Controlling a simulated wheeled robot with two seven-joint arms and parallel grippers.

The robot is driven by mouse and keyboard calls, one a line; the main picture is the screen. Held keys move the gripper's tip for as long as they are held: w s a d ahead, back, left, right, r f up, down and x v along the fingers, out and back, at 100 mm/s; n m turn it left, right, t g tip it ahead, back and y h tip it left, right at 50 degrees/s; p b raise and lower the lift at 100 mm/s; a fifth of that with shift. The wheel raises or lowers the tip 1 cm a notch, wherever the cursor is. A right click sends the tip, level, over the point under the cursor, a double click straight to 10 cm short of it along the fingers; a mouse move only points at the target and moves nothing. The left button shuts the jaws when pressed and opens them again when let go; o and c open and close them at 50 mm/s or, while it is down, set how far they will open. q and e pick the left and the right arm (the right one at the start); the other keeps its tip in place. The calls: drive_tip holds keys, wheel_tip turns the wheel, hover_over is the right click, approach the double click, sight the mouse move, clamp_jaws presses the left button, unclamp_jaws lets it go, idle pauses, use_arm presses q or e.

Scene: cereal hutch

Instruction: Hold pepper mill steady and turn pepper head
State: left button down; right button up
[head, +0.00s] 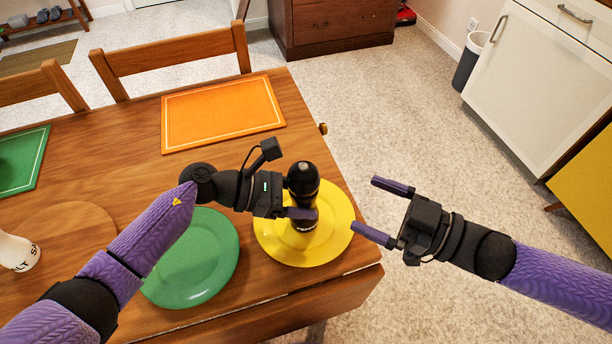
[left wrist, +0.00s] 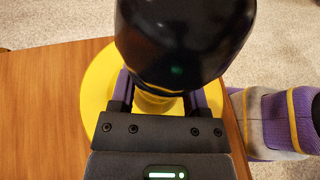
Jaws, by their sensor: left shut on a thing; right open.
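The black pepper mill (head: 303,183) stands upright over the yellow plate (head: 270,243) at the table's right end. Its rounded dark head also fills the top of the left wrist view (left wrist: 185,40). My left gripper (head: 301,213) is shut on the mill's body below the head, with one finger on each side. Part of the mill's body is hidden by that gripper. My right gripper (head: 372,210) is open and empty, to the right of the mill and apart from it, beyond the table's edge.
A green plate (head: 195,265) lies left of the yellow one, under my left arm. An orange placemat (head: 222,113) lies at the back. A white salt mill (head: 18,252) is at the far left by a round wooden board (head: 75,228). Open floor (head: 400,130) lies to the right.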

sight(314, 190)
drive_tip(key=shift+n+g, duration=0.4)
drive_tip(key=shift+n, duration=0.2)
drive_tip(key=x, duration=1.1)
drive_tip(key=shift+w+a+r, duration=0.1)
drive_tip(key=shift+a, duration=0.2)
drive_tip(key=c, duration=1.1)
drive_tip(key=m+t, duration=0.1)
drive_tip(key=m+t+h, duration=0.1)
drive_tip(key=shift+a+t, duration=0.2)
drive_tip(key=shift+t, duration=0.2)
drive_tip(key=shift+c, duration=0.2)
drive_tip(key=m+t+h, duration=0.2)
drive_tip(key=t, duration=0.1)
drive_tip(key=shift+r+h, duration=0.1)
drive_tip(key=shift+h, duration=0.3)
drive_tip(key=shift+d+m+h, duration=0.2)
drive_tip(key=shift+m+h, duration=0.1)
drive_tip(key=shift+m, duration=0.1)
drive_tip(key=o, duration=1.1)
drive_tip(key=shift+o, duration=0.2)
